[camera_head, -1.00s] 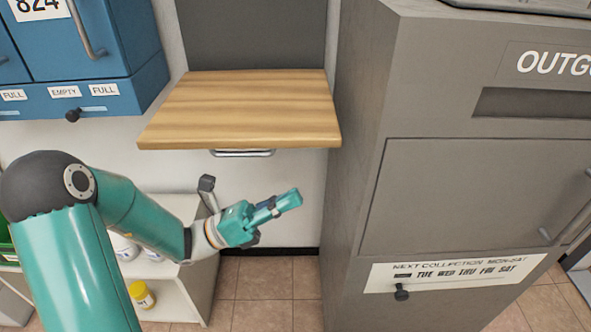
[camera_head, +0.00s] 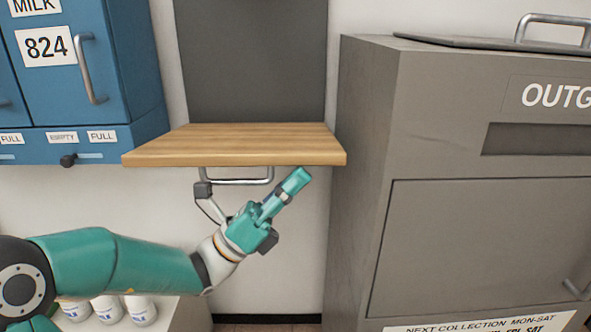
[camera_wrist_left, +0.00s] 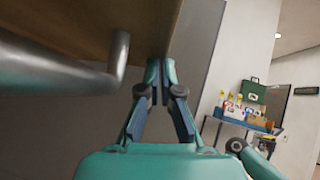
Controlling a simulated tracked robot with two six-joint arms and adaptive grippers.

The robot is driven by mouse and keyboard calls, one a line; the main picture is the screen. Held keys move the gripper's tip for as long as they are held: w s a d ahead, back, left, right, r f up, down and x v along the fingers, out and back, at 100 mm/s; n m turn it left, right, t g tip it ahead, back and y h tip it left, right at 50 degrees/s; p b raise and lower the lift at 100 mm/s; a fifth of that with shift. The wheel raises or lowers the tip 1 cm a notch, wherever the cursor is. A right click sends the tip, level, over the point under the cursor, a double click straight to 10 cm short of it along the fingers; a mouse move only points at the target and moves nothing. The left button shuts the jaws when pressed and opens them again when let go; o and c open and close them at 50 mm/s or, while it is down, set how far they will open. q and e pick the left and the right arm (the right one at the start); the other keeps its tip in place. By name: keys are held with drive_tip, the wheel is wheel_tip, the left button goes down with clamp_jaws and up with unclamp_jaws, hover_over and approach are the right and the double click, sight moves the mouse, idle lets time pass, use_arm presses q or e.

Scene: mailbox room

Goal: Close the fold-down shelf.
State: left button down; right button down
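The fold-down shelf (camera_head: 235,143) is a wooden board standing out level from a dark grey wall panel (camera_head: 250,60). A metal bar handle (camera_head: 236,182) hangs under its front. My left gripper (camera_head: 302,176), teal, is just below the shelf's front edge, right of the handle. In the left wrist view the shelf's underside (camera_wrist_left: 85,22) is overhead and the handle (camera_wrist_left: 60,72) is at the left. The gripper's fingers (camera_wrist_left: 160,75) are together with nothing seen between them; whether the tips touch the shelf cannot be told. My right gripper is out of view.
A grey outgoing-mail box (camera_head: 365,180) stands close to the shelf's right. Blue lockers (camera_head: 100,100) hang at the left. White bottles (camera_head: 105,309) stand on a low unit at lower left. Bare wall lies below the shelf.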

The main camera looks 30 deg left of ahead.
use_arm(q)
drive_tip(key=shift+w+a+r, duration=0.15)
drive_tip(key=shift+a+r, duration=0.05)
drive_tip(key=shift+r, duration=0.5)
drive_tip(key=shift+w+a+r, duration=0.15)
drive_tip(key=shift+r, duration=0.5)
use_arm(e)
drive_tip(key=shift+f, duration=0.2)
